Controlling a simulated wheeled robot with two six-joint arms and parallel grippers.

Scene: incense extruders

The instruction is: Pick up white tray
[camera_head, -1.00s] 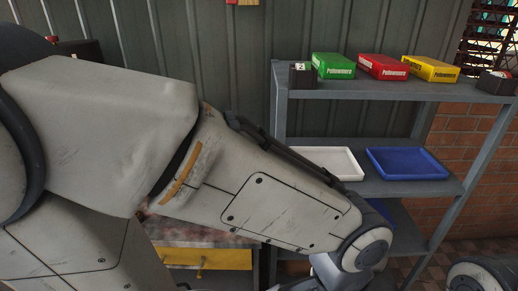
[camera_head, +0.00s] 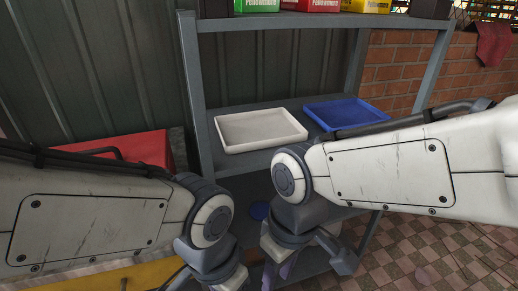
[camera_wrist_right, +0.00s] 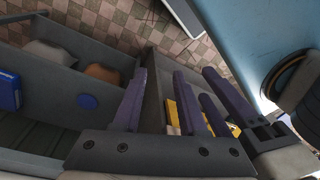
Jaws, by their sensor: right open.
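The white tray (camera_head: 262,147) lies flat and looks empty on the middle shelf, left of the blue tray. My right gripper (camera_head: 280,277) points down in front of the shelf, below and nearer than the white tray, not touching it. In the right wrist view its purple fingers (camera_wrist_right: 160,78) stand apart with nothing between them. My left gripper (camera_head: 210,283) hangs at the bottom edge of the head view; its fingertips are cut off there, so its opening cannot be told. I cannot make out the white tray in the wrist view.
A blue tray (camera_head: 345,112) lies right of the white one. The grey shelf (camera_head: 191,85) has an upright at the left and boxes above, including a red one (camera_head: 310,5). A red box (camera_head: 140,150) stands at left. A round blue object (camera_head: 259,211) lies on a lower shelf.

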